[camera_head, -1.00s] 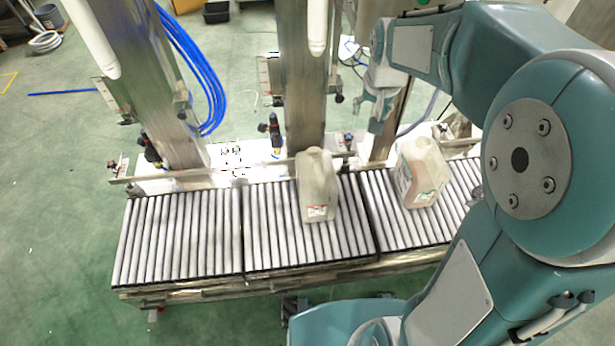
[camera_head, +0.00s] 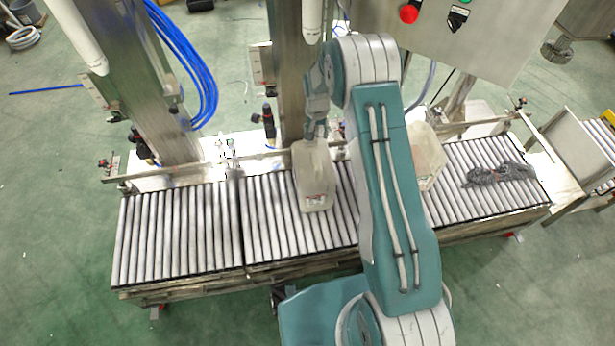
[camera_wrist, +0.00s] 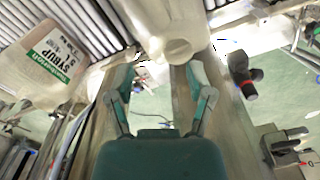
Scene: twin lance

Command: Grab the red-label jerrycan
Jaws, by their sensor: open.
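The red-label jerrycan (camera_head: 314,180) is pale and translucent and stands on the roller conveyor. Its small red-marked label faces the front in the head view. My gripper (camera_head: 316,132) is at its top rear edge; contact cannot be told. In the wrist view, my gripper (camera_wrist: 160,74) has its two fingers spread with nothing held between them. The upper part of the red-label jerrycan (camera_wrist: 178,30) lies just beyond the fingertips. A second jerrycan (camera_head: 431,158) stands to the right, partly hidden by my arm. It shows a green SYRUP label in the wrist view (camera_wrist: 45,62).
The roller conveyor (camera_head: 180,235) is bare at left. Dark grey crumpled stuff (camera_head: 498,174) lies on its right end. A steel column (camera_head: 292,80) and a rail stand behind the jerrycans. A control box (camera_head: 460,35) with a red button is at upper right.

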